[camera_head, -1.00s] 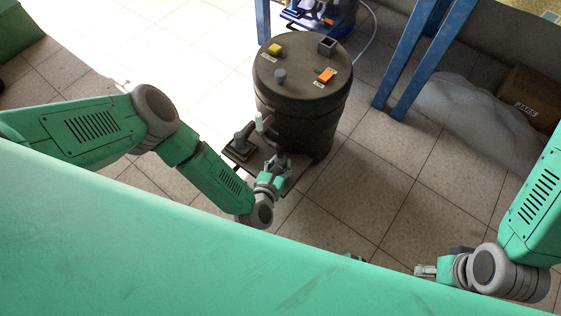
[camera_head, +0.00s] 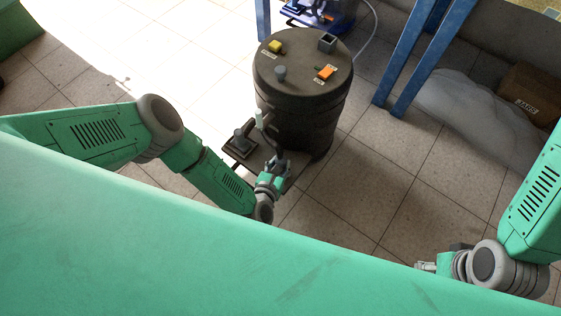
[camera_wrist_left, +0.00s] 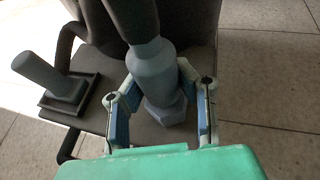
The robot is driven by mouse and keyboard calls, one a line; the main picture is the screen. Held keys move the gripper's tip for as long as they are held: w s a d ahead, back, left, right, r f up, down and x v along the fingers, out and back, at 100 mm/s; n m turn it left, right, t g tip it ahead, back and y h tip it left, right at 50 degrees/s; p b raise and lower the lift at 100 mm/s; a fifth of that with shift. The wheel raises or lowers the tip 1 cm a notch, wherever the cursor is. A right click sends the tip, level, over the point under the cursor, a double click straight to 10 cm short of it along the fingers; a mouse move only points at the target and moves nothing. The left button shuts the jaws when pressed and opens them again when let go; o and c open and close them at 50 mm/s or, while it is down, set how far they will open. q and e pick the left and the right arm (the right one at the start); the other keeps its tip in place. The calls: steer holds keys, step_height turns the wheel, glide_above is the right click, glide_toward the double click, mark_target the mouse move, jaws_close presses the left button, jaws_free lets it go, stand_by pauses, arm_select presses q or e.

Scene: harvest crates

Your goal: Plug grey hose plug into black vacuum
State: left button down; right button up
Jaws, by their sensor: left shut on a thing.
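The black vacuum (camera_head: 300,112) is a dark upright drum in the middle of the head view. The grey hose plug (camera_wrist_left: 152,68) shows in the left wrist view, with a wide, faceted end and a dark hose running up from it. My left gripper (camera_head: 276,163) is low at the vacuum's near side. In the left wrist view its blue-padded fingers (camera_wrist_left: 160,108) are shut around the plug's lower part. The vacuum's inlet cannot be made out clearly. My right gripper (camera_head: 426,266) is at the lower right, away from the vacuum, too small to read its fingers.
A grey peg in a dark square holder (camera_head: 240,142) stands left of my left gripper. The vacuum's lid carries a yellow block, an orange switch (camera_head: 325,72) and a grey knob. Blue legs (camera_head: 410,65) stand behind right.

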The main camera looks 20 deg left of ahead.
mark_target(281, 155)
arm_select(q)
steer(key=shift+f, duration=0.5)
steer(key=c, duration=1.2)
jaws_free()
step_height(281, 155, up, 10)
steer(key=shift+f, duration=0.1)
